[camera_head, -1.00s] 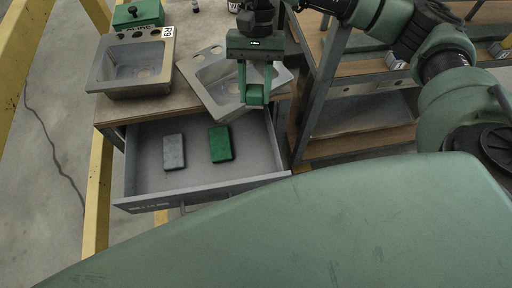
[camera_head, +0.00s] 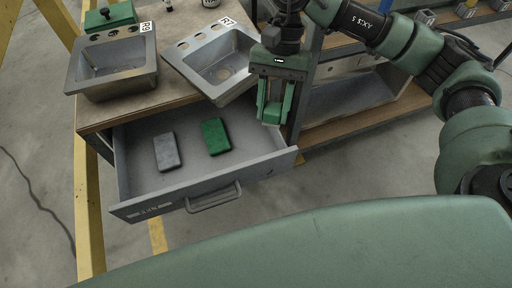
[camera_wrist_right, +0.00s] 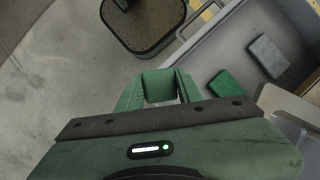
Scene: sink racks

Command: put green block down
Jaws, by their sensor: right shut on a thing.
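My right gripper (camera_head: 272,112) is shut on a green block (camera_wrist_right: 158,86), which shows between its green fingers in the right wrist view. Fingers and block are alike in colour, so the block's outline is hard to make out in the head view. The gripper hangs in the air near the right end of the open grey drawer (camera_head: 255,165). In the drawer lie another green block (camera_head: 216,136) and, to its left, a grey block (camera_head: 167,152). Both also show in the wrist view, green (camera_wrist_right: 224,86) and grey (camera_wrist_right: 268,56). My left gripper is not in view.
Two sink-like racks stand on the wooden bench, one at the left (camera_head: 115,68) and one tilted beside it (camera_head: 212,58). A green lidded box (camera_head: 110,17) is behind them. A shelf unit (camera_head: 350,105) stands at right. The drawer's floor has room around its blocks.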

